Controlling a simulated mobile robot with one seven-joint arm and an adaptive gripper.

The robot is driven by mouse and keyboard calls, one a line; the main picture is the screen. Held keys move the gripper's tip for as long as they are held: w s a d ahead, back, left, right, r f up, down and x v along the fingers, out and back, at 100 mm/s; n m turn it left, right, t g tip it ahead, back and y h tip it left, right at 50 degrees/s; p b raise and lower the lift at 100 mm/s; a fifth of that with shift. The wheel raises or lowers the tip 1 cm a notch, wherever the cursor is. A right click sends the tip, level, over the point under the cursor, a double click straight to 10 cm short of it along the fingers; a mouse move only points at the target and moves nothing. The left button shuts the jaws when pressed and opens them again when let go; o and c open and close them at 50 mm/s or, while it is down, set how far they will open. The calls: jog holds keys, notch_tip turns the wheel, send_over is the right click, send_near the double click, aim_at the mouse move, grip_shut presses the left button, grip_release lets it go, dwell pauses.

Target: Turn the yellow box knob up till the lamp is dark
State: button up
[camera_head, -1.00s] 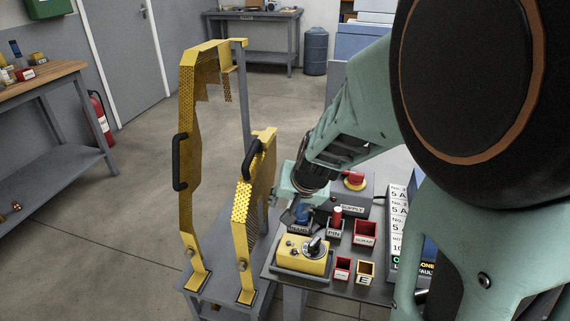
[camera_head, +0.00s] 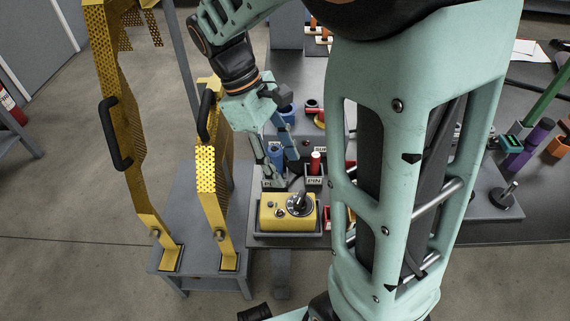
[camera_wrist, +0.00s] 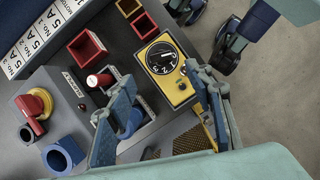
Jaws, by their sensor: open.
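The yellow box (camera_head: 272,222) sits on a grey tray at the table's near left edge. Its black knob (camera_head: 299,203) stands on the right of its top face. The wrist view shows the yellow box (camera_wrist: 179,96) from above, with the knob (camera_wrist: 161,58) on a dark numbered dial. Small round fittings sit beside the dial; I cannot tell which is the lamp or whether it is lit. My gripper (camera_head: 280,166) is open, pointing down behind the box and apart from the knob. In the wrist view my gripper (camera_wrist: 160,78) has its fingers spread, with nothing held.
A blue piece (camera_wrist: 130,122) and a red-topped pin (camera_wrist: 99,80) stand in holders beside the box. Yellow perforated guards (camera_head: 212,185) rise at the left.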

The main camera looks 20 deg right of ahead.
aim_at(300, 195)
jog(key=b+x, duration=0.3)
jog(key=x, duration=0.6)
jog(key=shift+d+f, duration=0.1)
jog(key=shift+f, duration=0.25)
jog(key=c, duration=1.2)
jog(key=shift+o, duration=0.2)
jog(key=shift+r+m+p, duration=0.1)
jog(key=shift+m+p, duration=0.3)
jog(key=shift+p, duration=0.1)
jog(key=m+g+y+p, duration=0.1)
jog(key=m+p, duration=0.1)
jog(key=shift+d+r+m+p, duration=0.1)
jog(key=shift+m+p, duration=0.3)
jog(key=shift+d+m+y+p, duration=0.1)
jog(key=shift+m+y+p, duration=0.45)
jog(key=shift+m+p, duration=0.55)
jog(key=shift+m+y+p, duration=0.55)
jog(key=shift+m, duration=0.95)
jog(key=shift+f, duration=0.2)
